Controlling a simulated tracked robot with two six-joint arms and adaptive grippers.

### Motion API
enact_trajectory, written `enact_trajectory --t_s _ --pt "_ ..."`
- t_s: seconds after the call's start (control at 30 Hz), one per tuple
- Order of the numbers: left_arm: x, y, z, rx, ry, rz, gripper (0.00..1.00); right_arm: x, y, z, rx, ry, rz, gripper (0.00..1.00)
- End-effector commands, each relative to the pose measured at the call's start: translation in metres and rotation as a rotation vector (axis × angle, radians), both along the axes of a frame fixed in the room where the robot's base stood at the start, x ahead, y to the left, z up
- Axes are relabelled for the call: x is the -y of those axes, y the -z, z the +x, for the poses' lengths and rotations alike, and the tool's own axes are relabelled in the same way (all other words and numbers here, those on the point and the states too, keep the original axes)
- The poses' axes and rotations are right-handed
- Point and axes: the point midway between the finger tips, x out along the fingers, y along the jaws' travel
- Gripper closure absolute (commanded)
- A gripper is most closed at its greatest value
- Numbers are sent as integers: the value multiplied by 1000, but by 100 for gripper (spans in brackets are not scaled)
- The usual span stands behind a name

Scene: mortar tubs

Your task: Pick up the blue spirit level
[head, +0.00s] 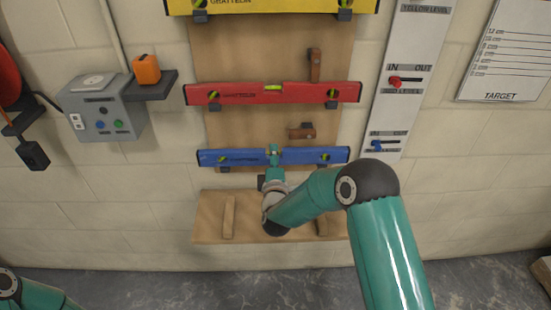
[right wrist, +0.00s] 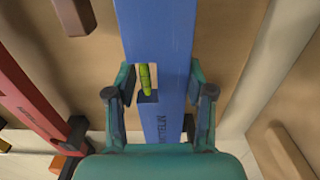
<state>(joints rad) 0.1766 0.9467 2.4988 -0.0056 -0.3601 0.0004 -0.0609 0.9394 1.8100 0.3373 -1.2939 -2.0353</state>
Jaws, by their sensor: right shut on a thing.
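The blue spirit level (head: 304,156) lies level across the lower part of the wooden board in the head view. In the right wrist view the blue level (right wrist: 157,28) runs up the picture, with a yellow-green vial in its window. My right gripper (head: 273,155) is at the middle of the level. Its two fingers (right wrist: 160,95) sit on either side of the level and are shut on it by the vial window. Whether the level still rests on its brackets I cannot tell. Of my left arm only a link shows at the bottom left; its gripper is out of view.
A red level (head: 290,94) and a yellow level (head: 270,5) hang above. Wooden blocks (head: 302,131) sit between levels. A wooden ledge (head: 205,226) is below. A white IN/OUT panel (head: 408,50) is right; a grey control box (head: 102,108) is left.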

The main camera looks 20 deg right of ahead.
Motion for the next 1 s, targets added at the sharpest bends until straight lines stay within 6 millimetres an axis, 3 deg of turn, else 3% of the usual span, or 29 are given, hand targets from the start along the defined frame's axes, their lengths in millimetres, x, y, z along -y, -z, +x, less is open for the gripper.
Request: enact_trajectory --t_s 1.0 --pt "0 14 0 0 0 0 60 -22 -2 -75 5 -1 0 86"
